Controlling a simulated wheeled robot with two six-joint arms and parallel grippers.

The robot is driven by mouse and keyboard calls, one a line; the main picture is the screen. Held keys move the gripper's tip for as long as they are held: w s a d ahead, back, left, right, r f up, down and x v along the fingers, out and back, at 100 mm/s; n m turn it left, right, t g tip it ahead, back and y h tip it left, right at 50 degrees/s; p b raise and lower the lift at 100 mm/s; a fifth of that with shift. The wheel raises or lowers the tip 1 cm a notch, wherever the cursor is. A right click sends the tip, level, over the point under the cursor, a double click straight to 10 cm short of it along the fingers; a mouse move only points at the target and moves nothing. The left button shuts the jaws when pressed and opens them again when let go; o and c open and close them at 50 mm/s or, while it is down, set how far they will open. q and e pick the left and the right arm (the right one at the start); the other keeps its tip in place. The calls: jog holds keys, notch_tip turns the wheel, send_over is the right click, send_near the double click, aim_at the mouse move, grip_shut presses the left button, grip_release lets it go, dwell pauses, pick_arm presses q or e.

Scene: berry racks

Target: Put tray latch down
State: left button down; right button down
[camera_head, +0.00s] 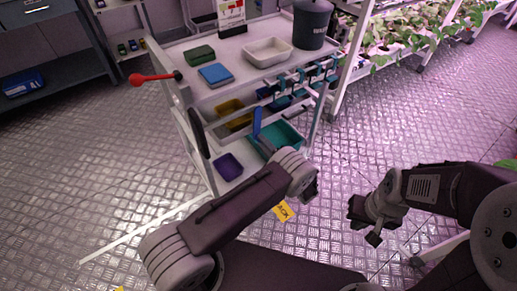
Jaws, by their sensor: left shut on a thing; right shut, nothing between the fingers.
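My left gripper (311,190) is at the end of the arm that reaches up from the lower left, in front of the trolley's lower right corner. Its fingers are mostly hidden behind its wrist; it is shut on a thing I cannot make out. My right gripper (364,221) is shut and empty, above the open floor to the right. A red lever (154,78) with a round end sticks out to the left from the trolley's upper left corner. I cannot tell which part is the tray latch.
The white trolley (186,46) carries a green box, a blue box, a white tray (267,51) and a dark bin (312,22). Lower shelves hold yellow, teal and purple bins. Plant racks stand at the upper right. Metal floor is clear at the left.

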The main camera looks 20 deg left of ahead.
pick_arm(q)
jog(key=shift+w+d+f+n+b, duration=0.1)
jog(key=shift+w+d+n+b, duration=0.25)
jog(key=shift+n, duration=0.05)
dwell(0.4)
jog(key=c, duration=1.2)
grip_release()
jog(key=shift+d, duration=0.1)
jog(key=p+v, duration=0.1)
jog(key=v, duration=0.8)
jog(key=shift+p, duration=0.35)
